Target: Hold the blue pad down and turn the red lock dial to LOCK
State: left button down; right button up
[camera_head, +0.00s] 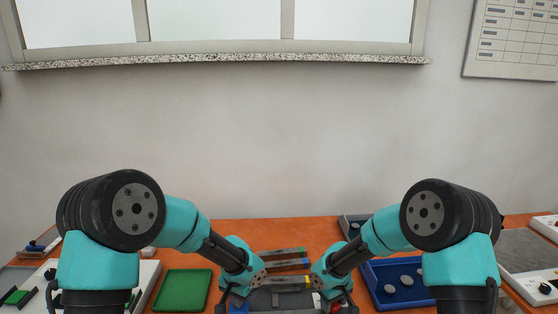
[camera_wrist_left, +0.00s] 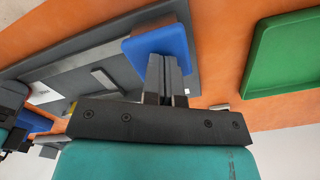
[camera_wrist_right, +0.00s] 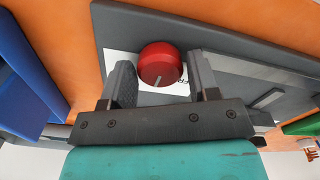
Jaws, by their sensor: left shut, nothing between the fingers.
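The blue pad (camera_wrist_left: 160,40) sits at one end of a dark grey device (camera_wrist_left: 60,75), which also shows at the bottom of the head view (camera_head: 280,299). My left gripper (camera_wrist_left: 167,62) is shut and empty, its fingertips at the pad and covering part of it; I cannot tell how far the pad is pressed. The red dial (camera_wrist_right: 160,62) is at the device's other end, with a pale pointer mark on its face and a partly hidden white label (camera_wrist_right: 122,60) beneath. My right gripper (camera_wrist_right: 161,72) is open, one finger on each side of the dial; contact is unclear.
A green tray (camera_head: 184,289) lies left of the device. A blue tray (camera_head: 398,282) with grey round pieces lies to the right. Several bars (camera_head: 282,263) lie behind the device.

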pick_arm(q)
jog(key=shift+s+f, duration=0.1)
jog(key=shift+f, duration=0.05)
pick_arm(e)
jog(key=c, duration=0.5)
jog(key=shift+o, duration=0.2)
jog(key=m, duration=0.3)
jog(key=shift+m, duration=0.4)
jog(key=m, duration=0.3)
jog(key=shift+m, duration=0.3)
jog(key=o, duration=0.7)
jog(key=shift+o, duration=0.2)
jog(key=shift+r, duration=0.15)
jog(key=shift+r, duration=3.35)
